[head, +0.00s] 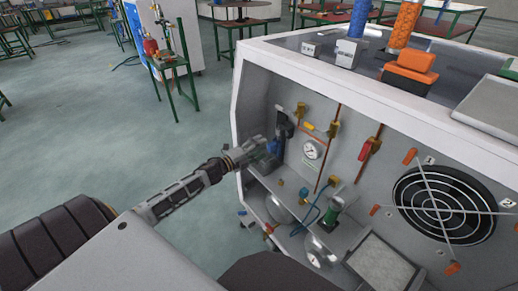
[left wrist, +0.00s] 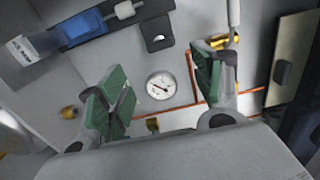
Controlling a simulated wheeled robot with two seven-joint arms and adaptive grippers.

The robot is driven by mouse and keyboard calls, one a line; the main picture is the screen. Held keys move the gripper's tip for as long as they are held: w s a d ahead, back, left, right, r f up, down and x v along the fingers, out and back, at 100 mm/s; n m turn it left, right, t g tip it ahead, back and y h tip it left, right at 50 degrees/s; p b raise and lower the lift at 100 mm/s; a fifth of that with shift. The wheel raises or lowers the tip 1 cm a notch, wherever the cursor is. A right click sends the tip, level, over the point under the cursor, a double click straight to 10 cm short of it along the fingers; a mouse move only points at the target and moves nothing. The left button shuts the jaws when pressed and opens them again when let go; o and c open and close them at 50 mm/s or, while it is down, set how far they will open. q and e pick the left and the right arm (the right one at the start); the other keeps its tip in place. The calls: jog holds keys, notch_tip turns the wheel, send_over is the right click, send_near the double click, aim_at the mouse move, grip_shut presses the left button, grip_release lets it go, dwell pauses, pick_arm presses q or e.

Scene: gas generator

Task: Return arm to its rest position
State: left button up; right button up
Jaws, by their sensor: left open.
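My left arm reaches in from the left in the head view. Its gripper (head: 262,152) is at the open left front of the grey generator cabinet (head: 243,105), beside a blue and black part (head: 279,138). In the left wrist view the gripper (left wrist: 158,90) has its two green-padded fingers wide apart with nothing between them. A round white gauge (left wrist: 161,85) shows beyond the gap, on the panel behind; it also shows in the head view (head: 313,149). My right gripper is not in view.
The cabinet holds copper pipes, a red-handled valve (head: 369,148), a green cylinder (head: 331,214) and a round fan grille (head: 440,204). An orange block (head: 410,70) sits on its top. Open floor (head: 90,130) lies to the left, with a green-legged table (head: 172,62) farther back.

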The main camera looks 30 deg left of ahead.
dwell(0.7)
pick_arm(q)
jog(key=a+f+n+g+y, duration=0.3)
jog(key=a+f+n+y, duration=0.3)
jog(key=a+n+y, duration=0.5)
jog(key=s+f+n+g, duration=0.5)
jog(key=s+f, duration=0.2)
jog(key=s+d+f+n+g+h, duration=0.1)
jog(key=s+d+f+g+h, duration=0.1)
jog(key=s+d+f, duration=0.3)
jog(key=s+d+f+n+g+h, duration=0.1)
jog(key=s+d+f+g+h, duration=0.1)
jog(key=s+d+f, duration=0.4)
jog(key=s+d+f+n+g+h+p, duration=0.1)
jog(key=s+d+f, duration=0.4)
jog(key=s+d, duration=0.9)
jog(key=d+g+h, duration=0.1)
jog(key=d+g, duration=0.1)
jog(key=d, duration=0.4)
jog(key=shift+d+f+n, duration=0.25)
jog(key=shift+n, duration=0.05)
jog(key=shift+s+f, duration=0.1)
jog(key=shift+s, duration=0.05)
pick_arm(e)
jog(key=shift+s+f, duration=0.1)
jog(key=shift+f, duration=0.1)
